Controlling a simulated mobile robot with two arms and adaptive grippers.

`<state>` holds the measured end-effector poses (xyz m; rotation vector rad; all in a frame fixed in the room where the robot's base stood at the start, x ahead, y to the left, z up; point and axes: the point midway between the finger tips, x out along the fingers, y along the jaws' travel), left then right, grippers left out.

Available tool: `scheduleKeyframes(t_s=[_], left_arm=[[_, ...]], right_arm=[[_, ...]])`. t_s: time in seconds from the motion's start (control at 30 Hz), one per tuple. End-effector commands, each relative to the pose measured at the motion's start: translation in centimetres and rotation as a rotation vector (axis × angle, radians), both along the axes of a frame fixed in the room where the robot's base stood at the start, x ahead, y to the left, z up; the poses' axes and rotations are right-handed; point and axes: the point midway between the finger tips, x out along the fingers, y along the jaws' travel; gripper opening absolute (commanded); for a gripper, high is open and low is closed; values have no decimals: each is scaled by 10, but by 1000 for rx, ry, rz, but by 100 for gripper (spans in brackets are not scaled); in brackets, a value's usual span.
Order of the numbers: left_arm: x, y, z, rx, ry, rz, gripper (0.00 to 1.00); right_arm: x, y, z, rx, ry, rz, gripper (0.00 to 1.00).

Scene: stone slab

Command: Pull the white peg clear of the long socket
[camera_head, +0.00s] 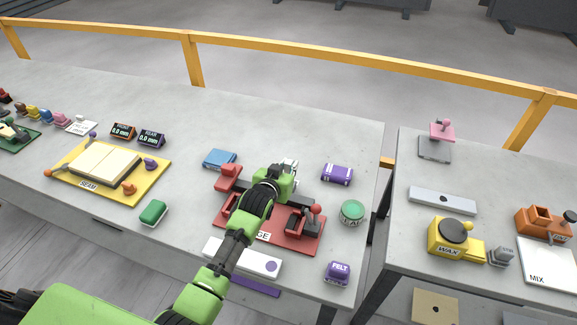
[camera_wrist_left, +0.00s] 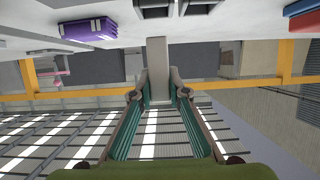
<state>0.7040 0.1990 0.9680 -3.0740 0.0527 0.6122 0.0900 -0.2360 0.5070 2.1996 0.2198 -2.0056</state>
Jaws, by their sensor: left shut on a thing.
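My left gripper (camera_head: 285,172) is over the back of the red gauge base, its fingers reaching away from me. In the left wrist view the gripper (camera_wrist_left: 159,93) is shut on a pale grey-white peg (camera_wrist_left: 157,66). The peg runs from between the fingertips toward the table surface, which is at the top of that upside-down view. Dark, hollow-looking blocks (camera_wrist_left: 194,8) are beside and behind its far end; I cannot tell which is the long socket, nor whether the peg is inside one. In the head view, my gripper mostly hides this spot. My right gripper is not in view.
The red gauge base (camera_head: 307,243) is beneath my arm. A purple box (camera_head: 337,174) and a green round tin (camera_head: 352,212) are to the right, a blue block (camera_head: 219,158) to the left. A gap separates the right table (camera_head: 400,235). The table behind is clear.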

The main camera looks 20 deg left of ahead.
Motion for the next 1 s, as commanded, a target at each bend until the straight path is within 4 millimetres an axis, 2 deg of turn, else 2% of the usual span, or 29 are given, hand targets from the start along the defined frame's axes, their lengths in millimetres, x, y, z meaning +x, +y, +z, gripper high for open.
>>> scheduleKeyframes(t_s=[0.03,0.5,1.0], left_arm=[[0,0,9,0,-1,0,0],[0,0,45,0,-1,0,0],[0,0,45,0,-1,0,0]], right_arm=[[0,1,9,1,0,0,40],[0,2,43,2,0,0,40],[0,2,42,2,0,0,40]])
